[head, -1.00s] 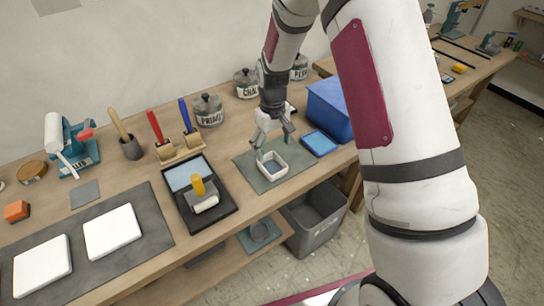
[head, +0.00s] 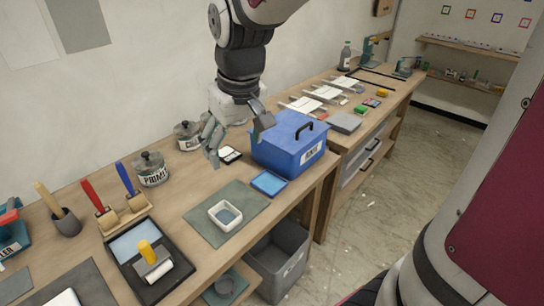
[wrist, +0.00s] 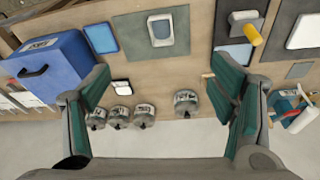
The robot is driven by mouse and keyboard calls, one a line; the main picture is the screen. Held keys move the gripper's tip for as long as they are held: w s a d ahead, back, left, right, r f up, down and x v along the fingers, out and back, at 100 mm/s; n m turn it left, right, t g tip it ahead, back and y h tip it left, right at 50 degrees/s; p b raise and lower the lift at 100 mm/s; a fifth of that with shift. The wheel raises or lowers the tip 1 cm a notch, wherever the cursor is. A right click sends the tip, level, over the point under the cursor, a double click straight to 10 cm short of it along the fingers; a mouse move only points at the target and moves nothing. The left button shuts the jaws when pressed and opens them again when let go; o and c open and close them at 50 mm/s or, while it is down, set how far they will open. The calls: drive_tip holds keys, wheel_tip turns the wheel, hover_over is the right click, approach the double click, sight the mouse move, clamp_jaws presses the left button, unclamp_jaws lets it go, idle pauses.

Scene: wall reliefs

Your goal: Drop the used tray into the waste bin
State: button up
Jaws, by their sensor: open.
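A small white tray (head: 236,221) with a grey-blue inside sits on a green mat (head: 204,224) on the workbench. It also shows near the top of the wrist view (wrist: 152,39). The grey waste bin (head: 297,271) stands below the bench's front edge, partly hidden by the bench top; its inside looks empty where visible. My gripper (head: 238,142) is open and empty, raised above the back of the bench, behind the white tray and left of the blue box. Its two spread fingers show in the wrist view (wrist: 162,75), with nothing between them.
A blue lidded box (head: 285,143) and a flat blue tray (head: 269,183) lie right of the mat. Labelled jars (head: 150,170) line the wall. A black tray with a roller (head: 150,262) is at left.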

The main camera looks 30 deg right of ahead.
drive_tip(key=s+r+m+t, duration=0.1)
drive_tip(key=s+r, duration=0.3)
drive_tip(key=s, duration=0.4)
drive_tip(key=shift+s+d+r, duration=0.25)
drive_tip(key=shift+s+r, duration=0.1)
drive_tip(key=shift+r, duration=0.05)
drive_tip(key=shift+o, duration=0.2)
drive_tip(key=s+t, duration=0.1)
drive_tip(key=s, duration=0.5)
drive_tip(key=shift+s+d+r+m+t, duration=0.15)
drive_tip(key=shift+s+r+m+t, duration=0.15)
drive_tip(key=shift+r+m, duration=0.1)
drive_tip(key=o, duration=0.4)
drive_tip(key=shift+s, duration=0.1)
drive_tip(key=shift+o, duration=0.2)
drive_tip(key=m+g+b, duration=0.4)
drive_tip(key=m+g, duration=0.2)
drive_tip(key=m, duration=0.8)
hover_over(227, 218)
wheel_tip(227, 218, down, 26)
wheel_tip(227, 218, down, 8)
drive_tip(key=shift+r+p, duration=0.1)
drive_tip(key=shift+p, duration=0.2)
wheel_tip(227, 218, down, 4)
drive_tip(key=shift+f+p, duration=0.2)
drive_tip(key=shift+p, duration=0.35)
drive_tip(key=shift+f, duration=0.5)
